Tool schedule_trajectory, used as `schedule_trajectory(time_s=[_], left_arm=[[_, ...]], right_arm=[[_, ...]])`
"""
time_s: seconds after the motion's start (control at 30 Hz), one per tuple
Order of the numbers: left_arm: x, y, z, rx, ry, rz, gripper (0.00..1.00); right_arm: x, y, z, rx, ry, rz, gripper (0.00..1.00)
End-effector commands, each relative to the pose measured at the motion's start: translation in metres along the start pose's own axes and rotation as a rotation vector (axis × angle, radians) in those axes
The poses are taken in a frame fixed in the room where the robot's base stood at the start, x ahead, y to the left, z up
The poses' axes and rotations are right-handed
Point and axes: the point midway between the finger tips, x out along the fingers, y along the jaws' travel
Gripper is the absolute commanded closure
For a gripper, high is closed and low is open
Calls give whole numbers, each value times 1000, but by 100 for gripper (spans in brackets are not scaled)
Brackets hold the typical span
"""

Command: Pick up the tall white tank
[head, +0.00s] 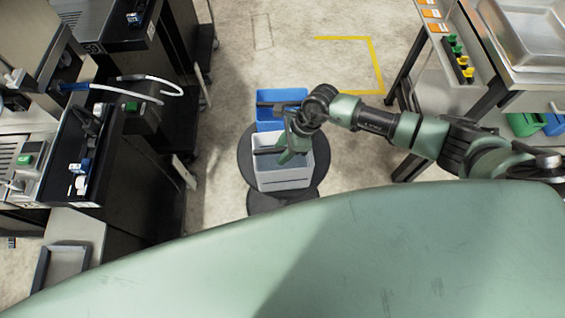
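A white open-topped bin (283,178) stands below the middle of the head view and is the only white tank-like thing I can make out there. It is seen from above, so its height is hard to judge. My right gripper (268,128) reaches in from the right and hangs over the bin's far side. Whether a finger touches the bin is unclear. My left gripper is out of view.
A blue bin (268,125) stands directly behind the white one. Dark dispenser machines (128,160) line the left. A steel table (535,72) with a tray and coloured knobs stands at right. Open floor (250,60) lies beyond, with a yellow line.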

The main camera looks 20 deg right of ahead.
Motion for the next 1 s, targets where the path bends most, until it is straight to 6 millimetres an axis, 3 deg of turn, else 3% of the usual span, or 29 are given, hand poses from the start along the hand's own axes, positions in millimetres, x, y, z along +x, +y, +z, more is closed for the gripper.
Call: schedule_trajectory(time_s=[0.3,0.47,1.0], left_arm=[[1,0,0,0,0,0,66],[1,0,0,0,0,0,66],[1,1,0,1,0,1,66]], right_arm=[[0,0,0,0,0,0,62],[0,0,0,0,0,0,100],[1,0,0,0,0,0,100]])
